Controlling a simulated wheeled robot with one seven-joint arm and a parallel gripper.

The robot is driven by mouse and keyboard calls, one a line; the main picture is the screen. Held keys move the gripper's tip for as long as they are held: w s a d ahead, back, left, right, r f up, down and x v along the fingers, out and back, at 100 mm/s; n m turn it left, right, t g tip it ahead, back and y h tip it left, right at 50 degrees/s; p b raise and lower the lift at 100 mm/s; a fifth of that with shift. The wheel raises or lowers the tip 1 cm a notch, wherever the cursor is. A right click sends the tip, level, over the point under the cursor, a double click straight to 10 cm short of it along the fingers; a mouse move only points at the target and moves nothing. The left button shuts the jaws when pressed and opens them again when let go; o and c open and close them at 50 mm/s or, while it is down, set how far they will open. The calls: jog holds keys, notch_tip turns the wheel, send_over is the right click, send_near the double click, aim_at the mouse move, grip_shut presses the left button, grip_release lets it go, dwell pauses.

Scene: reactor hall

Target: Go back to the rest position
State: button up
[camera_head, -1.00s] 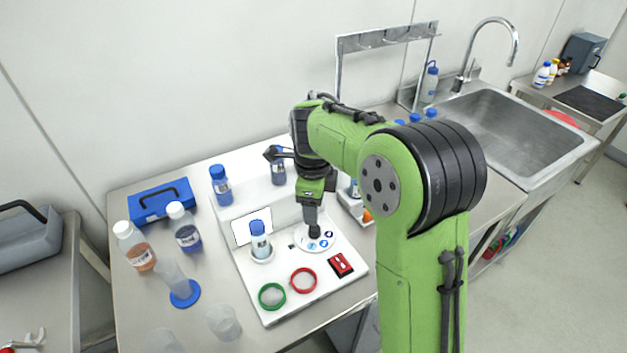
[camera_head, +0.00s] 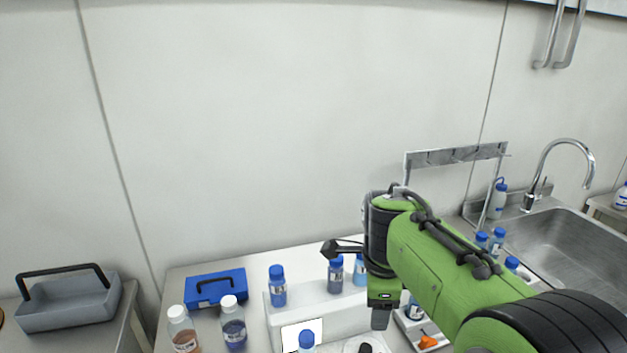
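My gripper (camera_head: 380,317) hangs down at the end of my green arm, over the right end of the white bench unit (camera_head: 340,316). Its fingers point down and look close together, but they are too small and edge-on to tell whether they are open or shut. Below it, a dark object (camera_head: 366,348) shows on a white round plate at the bottom edge of the picture. Whether anything is between the fingers is unclear.
Blue-capped bottles (camera_head: 278,287) stand on the white unit. A blue case (camera_head: 216,287) and two white-capped bottles (camera_head: 233,325) stand to its left. A grey caddy (camera_head: 68,302) is far left. A steel rack (camera_head: 456,157) and sink (camera_head: 570,255) lie right.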

jog(key=s+n+t, duration=0.4)
jog(key=s+n, duration=1.6)
jog(key=s, duration=0.1)
jog(key=shift+s+d+r+y, duration=0.2)
jog(key=shift+s+d+y, duration=0.1)
jog(key=shift+y, duration=0.1)
